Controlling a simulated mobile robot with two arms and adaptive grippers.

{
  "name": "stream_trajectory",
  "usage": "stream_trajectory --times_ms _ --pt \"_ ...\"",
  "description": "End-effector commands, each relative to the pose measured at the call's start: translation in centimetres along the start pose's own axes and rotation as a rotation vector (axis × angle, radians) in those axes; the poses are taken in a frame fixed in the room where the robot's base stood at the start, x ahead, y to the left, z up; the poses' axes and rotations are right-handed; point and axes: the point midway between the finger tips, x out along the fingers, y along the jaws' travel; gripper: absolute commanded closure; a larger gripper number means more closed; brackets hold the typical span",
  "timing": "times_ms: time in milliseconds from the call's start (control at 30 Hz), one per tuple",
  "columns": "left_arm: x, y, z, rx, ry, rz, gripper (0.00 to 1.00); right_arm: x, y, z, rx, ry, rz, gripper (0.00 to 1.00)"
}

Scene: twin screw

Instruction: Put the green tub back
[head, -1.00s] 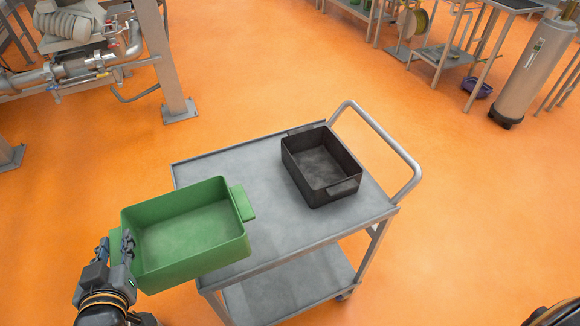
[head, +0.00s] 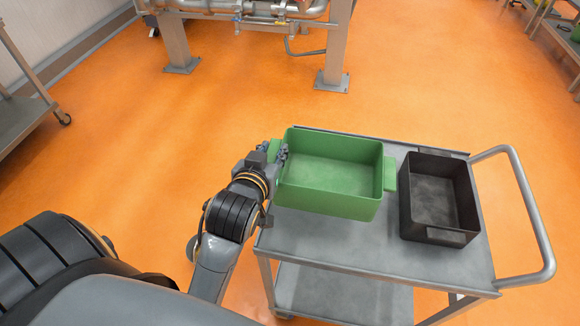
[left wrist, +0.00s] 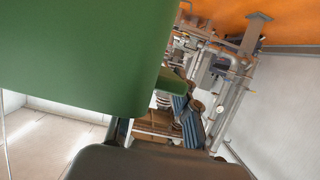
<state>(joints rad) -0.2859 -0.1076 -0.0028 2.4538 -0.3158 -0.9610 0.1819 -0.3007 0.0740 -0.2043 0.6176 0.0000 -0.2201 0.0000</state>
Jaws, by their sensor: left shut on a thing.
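The green tub (head: 330,205) is an open, empty rectangular tub with a tab handle at each end. In the head view it is over the left part of the grey cart top (head: 330,238). My left gripper (head: 279,152) is shut on its left handle. I cannot tell whether the tub's base touches the cart top. In the left wrist view the tub's green wall (left wrist: 80,55) fills the upper left. My right gripper is not in view.
A black tub (head: 438,195), open and empty, stands on the cart right of the green tub, close to its right handle. The cart has a push handle (head: 530,215) on the right and a lower shelf (head: 340,292). Machine legs (head: 335,55) stand behind, with open orange floor between.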

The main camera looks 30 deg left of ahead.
Motion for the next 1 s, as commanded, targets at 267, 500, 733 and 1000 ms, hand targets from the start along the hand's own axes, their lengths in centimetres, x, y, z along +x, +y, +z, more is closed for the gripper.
stream_trajectory --times_ms 267,500,733,1000 --pt "6.5 1.1 1.9 0.0 -0.001 0.0 1.0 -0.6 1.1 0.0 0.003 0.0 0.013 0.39" --pt "8.9 1.4 3.3 -0.001 0.002 0.0 1.0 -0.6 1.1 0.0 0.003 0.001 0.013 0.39" --pt "10.3 1.5 5.7 0.0 -0.003 0.0 1.0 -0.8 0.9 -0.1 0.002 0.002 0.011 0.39" --pt "10.7 1.5 6.6 -0.002 0.002 0.001 1.0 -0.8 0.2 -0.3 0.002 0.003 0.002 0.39"
